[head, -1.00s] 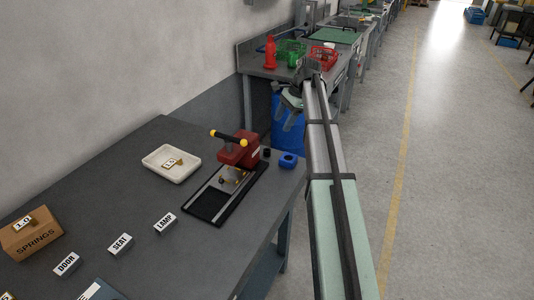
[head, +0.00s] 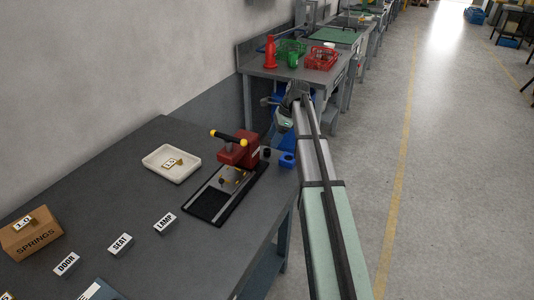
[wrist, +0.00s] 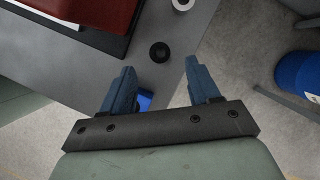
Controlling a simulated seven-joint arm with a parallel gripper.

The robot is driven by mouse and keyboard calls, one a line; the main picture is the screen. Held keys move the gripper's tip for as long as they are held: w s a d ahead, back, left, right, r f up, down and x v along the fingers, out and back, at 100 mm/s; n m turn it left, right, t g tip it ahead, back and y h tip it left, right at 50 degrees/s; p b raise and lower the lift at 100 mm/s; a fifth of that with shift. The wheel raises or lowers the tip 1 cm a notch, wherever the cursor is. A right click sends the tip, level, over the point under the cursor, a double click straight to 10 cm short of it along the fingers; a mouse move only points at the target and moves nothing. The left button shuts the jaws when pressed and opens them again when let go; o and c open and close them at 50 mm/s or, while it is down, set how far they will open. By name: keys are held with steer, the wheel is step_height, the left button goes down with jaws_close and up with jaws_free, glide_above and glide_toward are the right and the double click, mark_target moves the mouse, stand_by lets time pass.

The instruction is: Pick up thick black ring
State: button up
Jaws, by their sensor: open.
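The thick black ring (wrist: 159,52) lies on the grey table near its edge, with its hole visible in the wrist view. In the head view it appears as a small dark piece (head: 266,152) between the red press and the blue block. My gripper (wrist: 160,66) is open and empty, its two blue fingers apart. In the wrist view the ring shows just beyond the fingertips, between their lines, and lower down on the table. In the head view my gripper (head: 273,112) hangs above and behind the ring.
A red press (head: 238,150) with a black base stands left of the ring. A blue block (head: 288,160) sits beside it at the table edge, partly hidden by my left finger in the wrist view. A white round piece (wrist: 182,4) and a blue drum (wrist: 298,72) are nearby.

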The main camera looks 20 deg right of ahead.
mark_target(267, 150)
steer(key=shift+x, duration=2.85)
steer(key=shift+c, duration=0.2)
jaws_close()
